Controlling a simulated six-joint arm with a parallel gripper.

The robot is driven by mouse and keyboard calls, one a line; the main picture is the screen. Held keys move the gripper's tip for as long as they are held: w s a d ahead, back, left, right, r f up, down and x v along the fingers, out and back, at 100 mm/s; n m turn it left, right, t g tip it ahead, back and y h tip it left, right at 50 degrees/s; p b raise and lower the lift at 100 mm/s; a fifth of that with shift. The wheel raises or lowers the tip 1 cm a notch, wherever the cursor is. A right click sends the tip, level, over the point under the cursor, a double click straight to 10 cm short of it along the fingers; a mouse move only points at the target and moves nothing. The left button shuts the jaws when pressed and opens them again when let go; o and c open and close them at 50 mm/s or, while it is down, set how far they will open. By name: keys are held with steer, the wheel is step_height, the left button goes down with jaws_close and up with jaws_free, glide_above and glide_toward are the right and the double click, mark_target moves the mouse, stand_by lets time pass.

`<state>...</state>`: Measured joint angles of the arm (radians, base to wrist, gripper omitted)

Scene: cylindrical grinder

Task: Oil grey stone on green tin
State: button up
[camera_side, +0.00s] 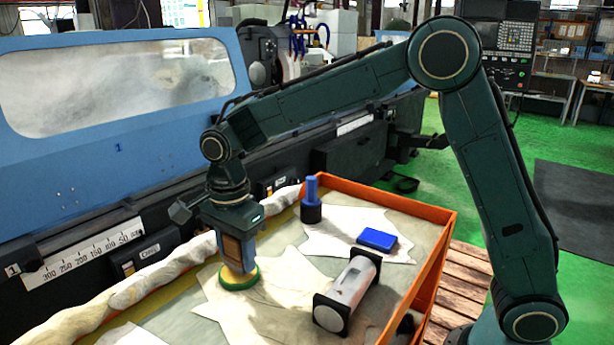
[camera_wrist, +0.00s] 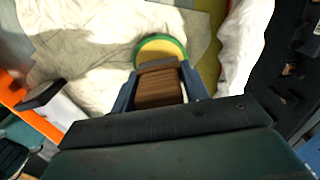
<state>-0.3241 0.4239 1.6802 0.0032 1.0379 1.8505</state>
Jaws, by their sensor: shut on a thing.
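My gripper (camera_side: 237,240) is shut on a brown, wood-grained block (camera_wrist: 160,86), with a blue finger on each side of it in the wrist view. The block is held upright, its lower end at the round green tin (camera_side: 240,283) with a yellow top. The tin also shows in the wrist view (camera_wrist: 163,43), just beyond the block. I cannot tell whether the block touches the tin's top.
A light-grey cylinder with black square ends (camera_side: 349,285) lies right of the tin. An orange rim (camera_side: 434,262) bounds the right side. A rolled cloth (camera_side: 160,280) runs along the machine.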

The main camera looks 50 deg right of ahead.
steer(key=shift+f, duration=0.65)
stand_by(2.0)
steer(key=shift+r, duration=0.15)
steer(key=shift+r, duration=3.45)
steer(key=shift+d, duration=0.1)
steer(key=shift+w+d+f+n, duration=0.3)
steer(key=shift+d+f+n, duration=0.1)
steer(key=shift+d+n, duration=0.3)
steer(key=d+f+n, duration=0.1)
steer(key=d+n, duration=0.2)
steer(key=d, duration=0.1)
steer(key=w+d+f+n, duration=0.1)
steer(key=d+f+n, duration=0.1)
steer(key=d+n, duration=0.1)
steer(key=w+d+f+n, duration=0.1)
steer(key=d+f+n, duration=0.1)
steer(key=d+n, duration=0.2)
steer(key=shift+w+d+f+n, duration=0.2)
steer(key=shift+d+n, duration=0.15)
steer(key=shift+n, duration=0.35)
steer(key=shift+d+f+n, duration=0.3)
steer(key=shift+d+n, duration=0.4)
